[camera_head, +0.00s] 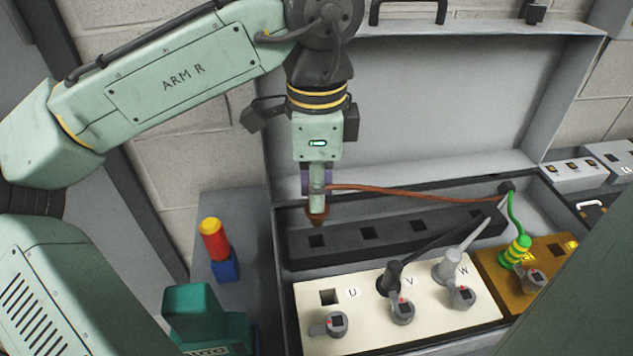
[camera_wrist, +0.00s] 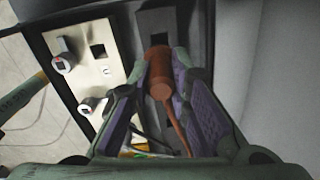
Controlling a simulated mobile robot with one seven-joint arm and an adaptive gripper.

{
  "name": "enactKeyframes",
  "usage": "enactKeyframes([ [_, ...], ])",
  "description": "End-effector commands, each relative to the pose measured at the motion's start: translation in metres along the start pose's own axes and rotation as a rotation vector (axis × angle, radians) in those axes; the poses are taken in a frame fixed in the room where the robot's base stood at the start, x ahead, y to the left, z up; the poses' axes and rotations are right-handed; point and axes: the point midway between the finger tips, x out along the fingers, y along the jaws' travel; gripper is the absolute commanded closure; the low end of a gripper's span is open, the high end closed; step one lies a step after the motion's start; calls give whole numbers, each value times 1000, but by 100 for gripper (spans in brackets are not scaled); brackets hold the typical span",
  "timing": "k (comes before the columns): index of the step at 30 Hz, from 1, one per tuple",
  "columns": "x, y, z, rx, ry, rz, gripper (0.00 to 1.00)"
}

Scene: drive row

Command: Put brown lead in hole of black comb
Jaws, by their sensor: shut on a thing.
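The brown lead ends in a brown plug (camera_head: 318,214), and its cable (camera_head: 420,192) runs right to a dark fitting at the case's back right. My gripper (camera_head: 317,188) is shut on the plug, which points down. In the wrist view the plug (camera_wrist: 158,72) sits between the purple-lined fingers. The black comb (camera_head: 443,225) is a long dark strip with several square holes, lying along the back of the case. The plug's tip is over or just above the comb's left end, near the leftmost hole. The gap between them cannot be judged. The comb also shows in the wrist view (camera_wrist: 153,20).
In front, a white panel (camera_head: 310,312) has an open square hole at U and dark and grey plugs at V and W. A yellow-brown panel (camera_head: 497,268) holds a green-yellow plug (camera_head: 516,252). A red-yellow beacon (camera_head: 215,240) stands left. The raised lid (camera_head: 440,100) is behind.

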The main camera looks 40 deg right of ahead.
Motion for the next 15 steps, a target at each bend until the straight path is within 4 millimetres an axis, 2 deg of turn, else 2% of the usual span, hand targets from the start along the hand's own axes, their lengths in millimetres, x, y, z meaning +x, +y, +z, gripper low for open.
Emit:
enactKeyframes([
  [1,8,0,0,-1,-1,-1,100],
  [4,12,0,0,-2,0,-1,100],
  [15,12,0,0,-1,1,0,100],
])
